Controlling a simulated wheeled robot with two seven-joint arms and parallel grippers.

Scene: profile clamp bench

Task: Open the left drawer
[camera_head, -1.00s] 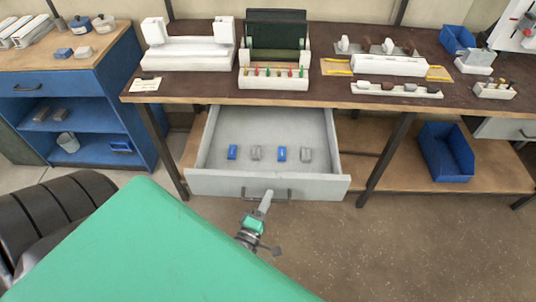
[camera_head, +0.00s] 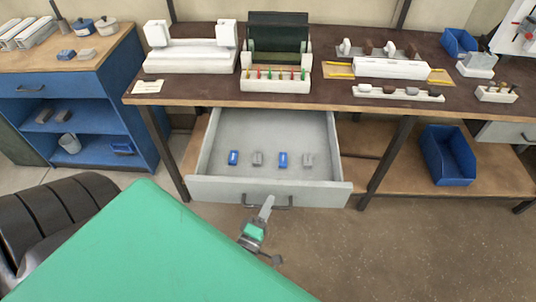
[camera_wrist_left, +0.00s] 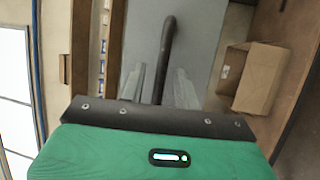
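The left drawer (camera_head: 205,188) is grey and stands well pulled out from under the bench. Its dark bar handle (camera_head: 283,207) is on the front panel. Inside lie two blue blocks and two grey blocks. My left gripper (camera_head: 268,201) is at the handle, in front of the panel. In the left wrist view the handle (camera_wrist_left: 167,45) runs between the two fingers (camera_wrist_left: 160,80), which stand apart with a gap showing beside the bar. The handle's near end is hidden by the gripper body. My right gripper is not in view.
The bench top (camera_head: 325,92) above carries white fixtures and a green-lined box. A blue bin (camera_head: 447,155) stands on the lower shelf at right. A blue cabinet (camera_head: 90,112) stands at left. The floor right of the gripper is clear.

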